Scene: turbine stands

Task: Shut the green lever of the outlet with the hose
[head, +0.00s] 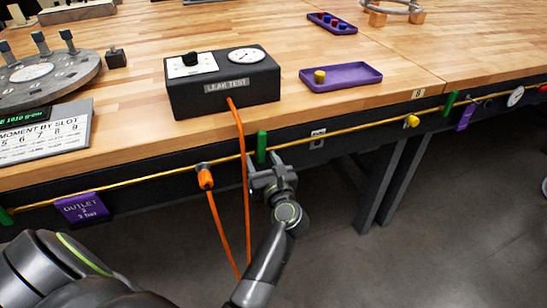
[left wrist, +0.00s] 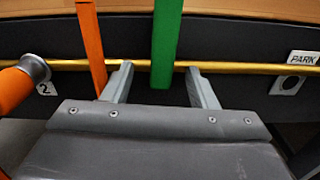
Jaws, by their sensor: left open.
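The orange hose (head: 237,140) hangs from the leak test box, and its other end rises to an orange connector (head: 205,179) on the yellow pipe (head: 335,132). The connector also shows in the left wrist view (left wrist: 14,88), beside a label 2. To its right a green lever (head: 262,140) stands upright, across the pipe's line; it also shows in the left wrist view (left wrist: 167,40). My left gripper (head: 262,160) is open, its fingertips (left wrist: 159,70) either side of the lever's lower part, with gaps to both. The hose passes close by the left finger. My right gripper is out of view.
The leak test box (head: 222,93) stands on the wooden bench above. More green levers are at the far left (head: 6,216) and to the right (head: 449,104). A yellow cap (head: 411,121) and a purple outlet tag (head: 82,208) sit along the bench front.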

